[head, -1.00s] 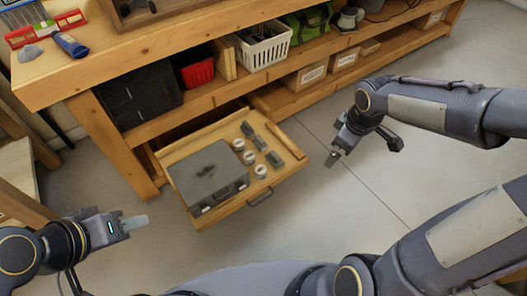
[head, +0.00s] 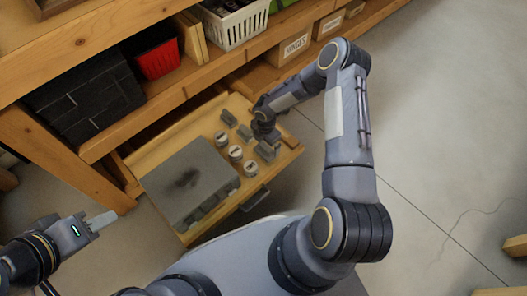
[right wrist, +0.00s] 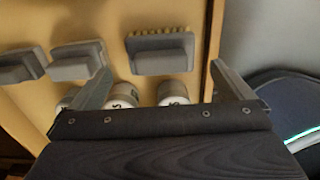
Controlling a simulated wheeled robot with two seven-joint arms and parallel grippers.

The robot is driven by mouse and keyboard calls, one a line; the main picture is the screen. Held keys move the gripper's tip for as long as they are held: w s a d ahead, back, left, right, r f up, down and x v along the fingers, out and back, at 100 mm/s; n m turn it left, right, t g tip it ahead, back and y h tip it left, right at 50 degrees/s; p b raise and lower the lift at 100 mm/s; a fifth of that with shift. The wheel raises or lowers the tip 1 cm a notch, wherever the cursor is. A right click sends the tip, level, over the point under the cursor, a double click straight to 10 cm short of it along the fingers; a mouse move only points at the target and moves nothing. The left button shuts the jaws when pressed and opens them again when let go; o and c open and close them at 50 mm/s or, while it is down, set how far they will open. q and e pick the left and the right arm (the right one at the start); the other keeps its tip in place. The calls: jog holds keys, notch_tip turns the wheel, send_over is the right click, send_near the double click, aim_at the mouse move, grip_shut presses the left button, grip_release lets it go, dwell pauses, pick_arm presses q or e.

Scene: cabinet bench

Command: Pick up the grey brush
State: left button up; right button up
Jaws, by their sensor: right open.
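The grey brush (right wrist: 160,52) lies in the open drawer, a dark grey block with a row of yellowish bristles along its far side in the right wrist view. In the head view it appears to be the grey block (head: 267,150) nearest the drawer front. My right gripper (right wrist: 163,82) is open and empty above the drawer, with the brush just ahead, between the lines of its fingers. In the head view my right gripper (head: 265,132) partly covers that area.
Two other grey blocks (head: 229,117) (head: 244,131) and three white round containers (head: 235,153) lie close by the brush. A grey case (head: 190,180) fills the drawer's left part. The cabinet shelf (head: 205,88) overhangs the drawer's back.

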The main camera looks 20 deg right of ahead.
aim_at(265, 147)
notch_tip(265, 147, down, 5)
jog(key=shift+s+r+b, duration=0.1)
jog(key=shift+r+b, duration=0.05)
jog(key=shift+b, duration=1)
jog(key=shift+f, duration=0.35)
jog(key=shift+c, duration=0.3)
jog(key=c, duration=0.9)
jog(key=shift+r, duration=0.15)
